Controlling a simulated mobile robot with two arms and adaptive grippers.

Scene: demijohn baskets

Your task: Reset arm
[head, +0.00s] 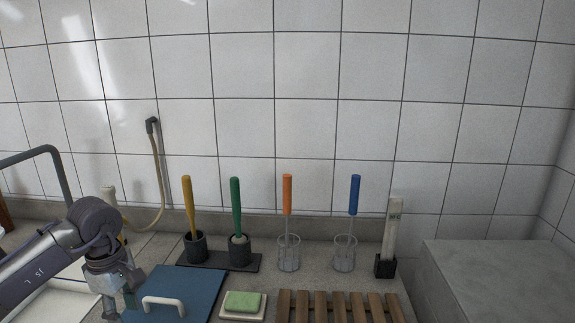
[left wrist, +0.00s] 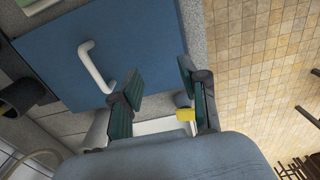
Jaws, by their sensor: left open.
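My left arm comes in from the left in the head view. Its gripper (head: 120,303) points downward beside the left edge of a blue panel (head: 190,287) with a white handle (head: 163,303). In the left wrist view the two dark green fingers of the left gripper (left wrist: 160,78) stand apart with nothing between them. The blue panel (left wrist: 140,30) and its white handle (left wrist: 92,68) lie beyond the fingers there, apart from them. A small yellow thing (left wrist: 186,115) shows behind one finger; I cannot tell what it is. My right gripper is in neither view.
Yellow (head: 189,205) and green (head: 235,207) handled brushes stand in dark cups on a tray. Orange (head: 287,195) and blue (head: 354,195) handled ones stand in clear cups. Green soap (head: 242,301), a wooden rack (head: 340,308) and a tube (head: 391,230) are nearby. A hose hangs left.

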